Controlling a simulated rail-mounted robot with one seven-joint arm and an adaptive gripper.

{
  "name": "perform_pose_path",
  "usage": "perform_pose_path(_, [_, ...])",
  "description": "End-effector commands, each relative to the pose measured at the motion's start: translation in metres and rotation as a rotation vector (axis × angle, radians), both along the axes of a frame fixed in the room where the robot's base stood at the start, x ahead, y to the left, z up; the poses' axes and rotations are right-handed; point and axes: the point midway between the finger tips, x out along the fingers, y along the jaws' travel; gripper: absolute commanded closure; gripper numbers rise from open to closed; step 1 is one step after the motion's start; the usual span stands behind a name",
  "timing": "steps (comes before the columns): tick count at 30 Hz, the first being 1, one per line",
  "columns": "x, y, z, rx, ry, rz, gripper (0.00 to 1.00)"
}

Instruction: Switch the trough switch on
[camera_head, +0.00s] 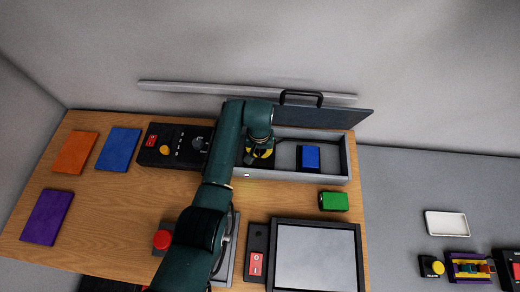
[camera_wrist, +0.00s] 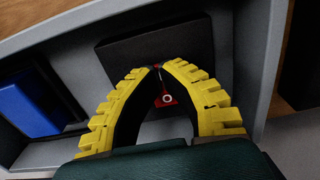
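The trough is a grey open box (camera_head: 300,178) at the back of the table, with its dark handled lid (camera_head: 335,117) raised. Inside it, the trough switch is a red rocker (camera_wrist: 167,99) marked with a white O, on a black housing (camera_wrist: 190,38) in the wrist view. My gripper (camera_head: 262,153) reaches down into the trough's left part. In the wrist view my gripper's yellow fingers (camera_wrist: 160,67) meet or nearly meet at the tips, over the rocker's far end. They partly hide the rocker. I cannot tell whether they touch it.
A blue block (camera_head: 308,158) sits in the trough, right of my gripper. A green block (camera_head: 333,201) is in front. A black control panel (camera_head: 172,149) stands left of the trough. Another red rocker switch (camera_head: 256,264) lies beside a framed panel (camera_head: 315,258) near the front.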

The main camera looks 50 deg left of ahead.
Motion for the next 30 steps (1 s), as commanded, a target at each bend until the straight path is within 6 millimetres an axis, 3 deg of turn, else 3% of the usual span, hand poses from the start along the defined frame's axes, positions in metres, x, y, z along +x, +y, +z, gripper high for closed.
perform_pose_path(5, [0.000, 0.000, 0.006, 0.000, 0.000, 0.000, 1.00])
perform_pose_path(26, [0.000, 0.000, 0.069, -0.001, 0.001, 0.000, 1.00])
perform_pose_path(30, [0.000, 0.000, 0.071, -0.001, 0.001, 0.000, 1.00])
